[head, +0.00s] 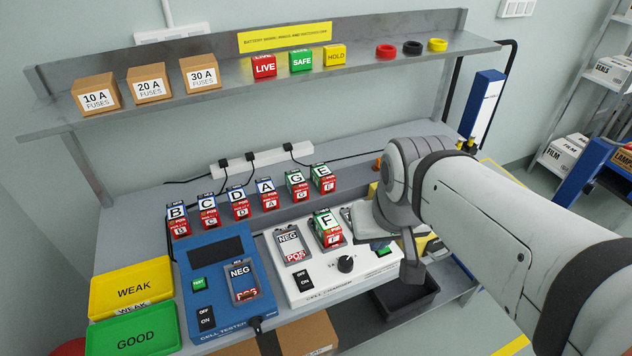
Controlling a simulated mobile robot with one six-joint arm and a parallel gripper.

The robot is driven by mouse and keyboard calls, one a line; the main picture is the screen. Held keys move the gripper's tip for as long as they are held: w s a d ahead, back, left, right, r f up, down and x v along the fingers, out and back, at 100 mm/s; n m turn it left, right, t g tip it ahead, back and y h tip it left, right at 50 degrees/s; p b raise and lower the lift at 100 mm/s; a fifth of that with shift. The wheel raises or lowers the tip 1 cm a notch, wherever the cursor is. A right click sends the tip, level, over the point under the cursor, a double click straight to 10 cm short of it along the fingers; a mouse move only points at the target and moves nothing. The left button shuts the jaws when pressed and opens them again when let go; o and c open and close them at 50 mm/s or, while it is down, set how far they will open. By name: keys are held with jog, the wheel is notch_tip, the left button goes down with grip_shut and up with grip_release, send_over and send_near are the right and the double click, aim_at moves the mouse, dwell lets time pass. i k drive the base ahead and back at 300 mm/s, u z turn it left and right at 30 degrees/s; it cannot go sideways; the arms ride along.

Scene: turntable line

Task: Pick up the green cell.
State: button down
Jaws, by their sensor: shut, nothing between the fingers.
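Three cells with green bodies, red fronts and white letter tops are in the head view. Cell F (327,229) stands in a slot of the white cell charger (322,284). Cell G (297,186) and cell E (323,178) stand at the right end of the row at the back of the bench. My gripper (380,236) is over the right part of the charger, to the right of cell F. It is shut and empty. My arm and gripper cover part of the charger and the bench on the right.
Blue-bodied cells B, C, D and A (239,205) stand left of G. The blue cell tester (226,280) is left of the charger. Yellow WEAK (132,288) and green GOOD (133,338) trays lie at far left. A dark bin (408,297) is below my gripper. A shelf (220,88) overhangs the bench.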

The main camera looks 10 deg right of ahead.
aim_at(329, 230)
jog(key=u, duration=1.6)
jog(key=k, duration=0.8)
jog(key=z, duration=0.95)
jog(key=i, duration=1)
jog(key=z, duration=0.1)
